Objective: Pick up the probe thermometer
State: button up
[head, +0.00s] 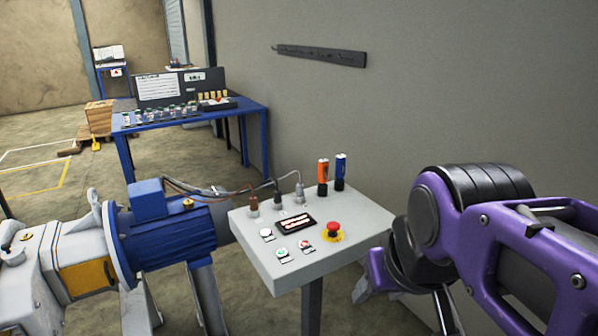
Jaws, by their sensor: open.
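I cannot pick out the probe thermometer for certain. My gripper (405,300) is partly in view low at the right, below my purple arm and to the right of the box. It is open, with nothing seen between its fingers; its lower part is cut off by the frame. It is apart from both upright items.
The box carries a red emergency button (333,230), switches and cable plugs. A blue motor (170,235) stands left of it. A blue table (190,118) with small items is farther back. A grey wall (430,110) rises behind the box.

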aim_at(323, 172)
jog(key=u, duration=2.05)
jog(key=z, duration=2.15)
jog(key=i+l+u, duration=0.1)
jog(key=i+l, duration=0.2)
jog(key=i+l+u, duration=0.15)
jog(key=l, duration=0.4)
jog(key=i+l+u, duration=0.1)
jog(key=i+l, duration=0.25)
jog(key=l, duration=0.1)
